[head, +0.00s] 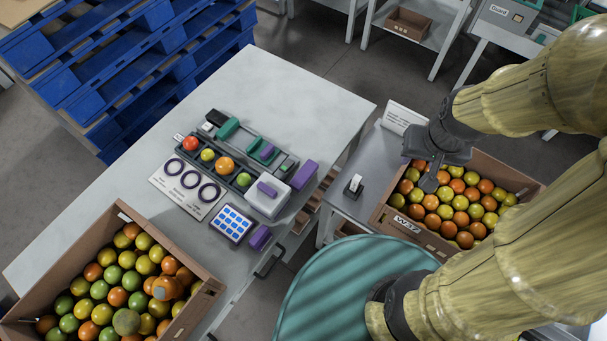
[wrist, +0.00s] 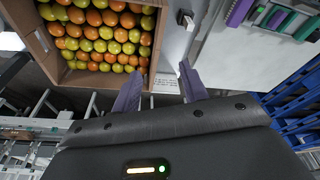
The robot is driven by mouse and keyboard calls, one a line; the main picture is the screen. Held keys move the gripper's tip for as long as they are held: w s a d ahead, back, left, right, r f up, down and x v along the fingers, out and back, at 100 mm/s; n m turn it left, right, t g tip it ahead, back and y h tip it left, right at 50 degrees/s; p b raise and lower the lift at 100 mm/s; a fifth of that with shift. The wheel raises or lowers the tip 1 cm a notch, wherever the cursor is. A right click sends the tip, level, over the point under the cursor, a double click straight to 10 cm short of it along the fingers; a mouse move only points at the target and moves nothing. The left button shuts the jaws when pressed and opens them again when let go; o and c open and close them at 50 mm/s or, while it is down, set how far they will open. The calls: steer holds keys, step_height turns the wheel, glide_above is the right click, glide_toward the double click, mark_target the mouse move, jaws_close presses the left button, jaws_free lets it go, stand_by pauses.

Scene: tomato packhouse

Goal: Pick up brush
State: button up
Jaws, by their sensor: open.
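No brush can be made out for certain. Small green and purple pieces lie in and around a dark tray (head: 226,172) on the white table; a purple-topped white block (head: 268,199), a purple block (head: 304,175) and another purple piece (head: 260,237) are near it. I cannot tell if any is the brush. In the wrist view, green and purple pieces (wrist: 272,17) show at the upper right. My gripper (wrist: 160,70) is open and empty, its two purple fingers apart. In the head view my gripper (head: 430,176) hangs by the right-hand tomato crate, away from the tray.
A tomato crate (head: 412,225) stands on a grey side table (head: 348,203) holding a small black-and-white item (head: 354,185). Another tomato crate (head: 119,209) stands at the front left of the white table (head: 270,80). Blue pallets (head: 120,60) are behind. The table's far end is clear.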

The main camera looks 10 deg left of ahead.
steer(key=o, duration=0.3)
steer(key=shift+w+a, duration=0.15)
steer(key=m+g+p, duration=0.2)
steer(key=m+g, duration=0.1)
steer(key=m, duration=0.2)
glide_above(304, 174)
step_height(304, 174, down, 13)
steer(key=shift+a+f, duration=0.1)
step_height(304, 174, down, 12)
steer(key=shift+f+p, duration=0.1)
steer(key=shift+p, duration=0.8)
